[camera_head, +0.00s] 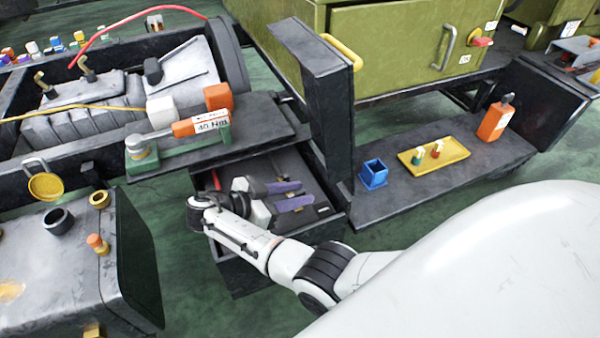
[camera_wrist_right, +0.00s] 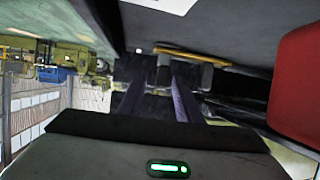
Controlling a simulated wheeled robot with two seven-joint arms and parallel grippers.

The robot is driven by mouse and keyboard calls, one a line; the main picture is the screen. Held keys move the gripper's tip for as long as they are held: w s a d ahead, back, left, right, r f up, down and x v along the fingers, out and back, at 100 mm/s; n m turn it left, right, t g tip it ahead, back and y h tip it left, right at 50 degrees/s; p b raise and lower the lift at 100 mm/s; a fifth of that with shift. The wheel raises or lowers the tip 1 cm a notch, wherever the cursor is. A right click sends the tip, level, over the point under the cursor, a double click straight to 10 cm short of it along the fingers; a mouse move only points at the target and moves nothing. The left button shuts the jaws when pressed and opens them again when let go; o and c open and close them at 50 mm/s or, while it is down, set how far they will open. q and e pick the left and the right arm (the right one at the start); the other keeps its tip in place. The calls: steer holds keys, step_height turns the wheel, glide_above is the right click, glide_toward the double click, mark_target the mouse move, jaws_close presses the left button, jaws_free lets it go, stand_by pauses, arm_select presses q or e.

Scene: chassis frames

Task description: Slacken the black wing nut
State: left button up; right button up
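I cannot pick out a black wing nut for certain in either view. A small black knob-like part (camera_head: 152,70) stands on the grey ribbed casing at the upper left of the head view, but its shape is too small to tell. My right gripper (camera_head: 303,194) is over the open drawer, its two purple-faced fingers pointing right and apart, with nothing visibly held. In the right wrist view the fingers (camera_wrist_right: 158,100) also stand apart with a dark gap between them. My left gripper is not in view.
The dark open drawer (camera_head: 240,268) sits below a bench holding an orange-and-green torque tool (camera_head: 200,125). A dark upright post (camera_head: 325,90) stands right of the drawer. A low shelf holds a blue box (camera_head: 373,174), a yellow tray (camera_head: 455,160) and an orange bottle (camera_head: 494,122).

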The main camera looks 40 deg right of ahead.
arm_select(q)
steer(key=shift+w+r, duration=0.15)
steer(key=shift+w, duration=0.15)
